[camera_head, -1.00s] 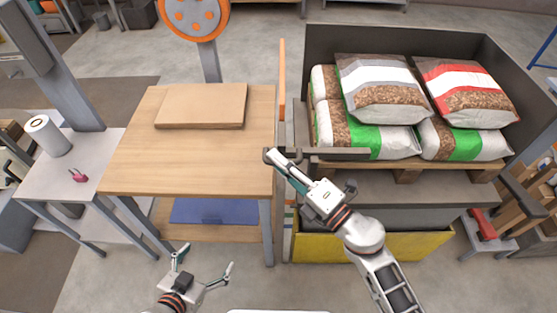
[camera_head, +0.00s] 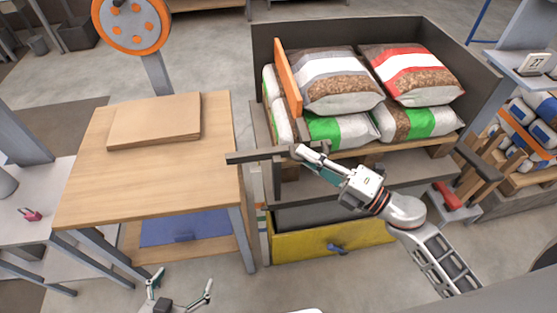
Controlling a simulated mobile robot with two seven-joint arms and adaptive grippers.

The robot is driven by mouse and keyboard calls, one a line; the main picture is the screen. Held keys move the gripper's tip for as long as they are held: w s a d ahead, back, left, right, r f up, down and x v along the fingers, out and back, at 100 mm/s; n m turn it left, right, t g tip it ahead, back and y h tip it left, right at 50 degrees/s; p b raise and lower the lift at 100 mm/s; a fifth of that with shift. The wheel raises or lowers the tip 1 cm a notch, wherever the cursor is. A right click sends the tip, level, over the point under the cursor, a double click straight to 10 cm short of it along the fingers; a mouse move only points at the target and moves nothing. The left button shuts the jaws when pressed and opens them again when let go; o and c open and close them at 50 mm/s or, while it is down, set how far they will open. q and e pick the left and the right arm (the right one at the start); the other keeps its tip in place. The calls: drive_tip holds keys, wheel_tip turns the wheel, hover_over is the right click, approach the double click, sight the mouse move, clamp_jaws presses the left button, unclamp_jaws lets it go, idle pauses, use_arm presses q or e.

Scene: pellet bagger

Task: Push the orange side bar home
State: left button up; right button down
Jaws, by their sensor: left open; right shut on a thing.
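The orange side bar (camera_head: 288,77) stands tilted along the left side of the dark bin, close against the left edge of the stacked bags. A dark rail (camera_head: 257,156) runs across below its front end. My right gripper (camera_head: 300,151) is shut at the bar's front end, above the rail; the fingertips and the exact hold are hard to make out. My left gripper (camera_head: 181,286) is open and empty, low at the front, below the wooden table and apart from the bar.
The dark bin (camera_head: 492,75) holds several bags, among them a red and white one (camera_head: 410,70). The wooden table (camera_head: 160,170) with a brown flat stack (camera_head: 155,120) stands at left. A yellow drawer (camera_head: 300,244) lies below the bin. Grey floor lies in front.

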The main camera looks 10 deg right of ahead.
sight(324, 154)
drive_tip(key=shift+d+r, duration=0.1)
drive_tip(key=shift+d, duration=1.1)
use_arm(q)
drive_tip(key=shift+w+a+r, duration=0.15)
drive_tip(key=shift+w+r, duration=0.05)
drive_tip(key=shift+w, duration=0.2)
use_arm(e)
drive_tip(key=shift+w+d+r, duration=0.1)
drive_tip(key=shift+d, duration=0.35)
drive_tip(key=c, duration=2.1)
unclamp_jaws()
drive_tip(key=shift+d, duration=0.1)
use_arm(q)
drive_tip(key=shift+s+f, duration=0.1)
use_arm(e)
drive_tip(key=shift+s+d+f, duration=0.15)
drive_tip(key=shift+s+f, duration=0.05)
drive_tip(key=shift+s, duration=0.1)
use_arm(q)
drive_tip(key=shift+s, duration=0.1)
use_arm(e)
drive_tip(key=v, duration=1.1)
drive_tip(key=shift+s+d, duration=0.1)
drive_tip(key=shift+d, duration=0.1)
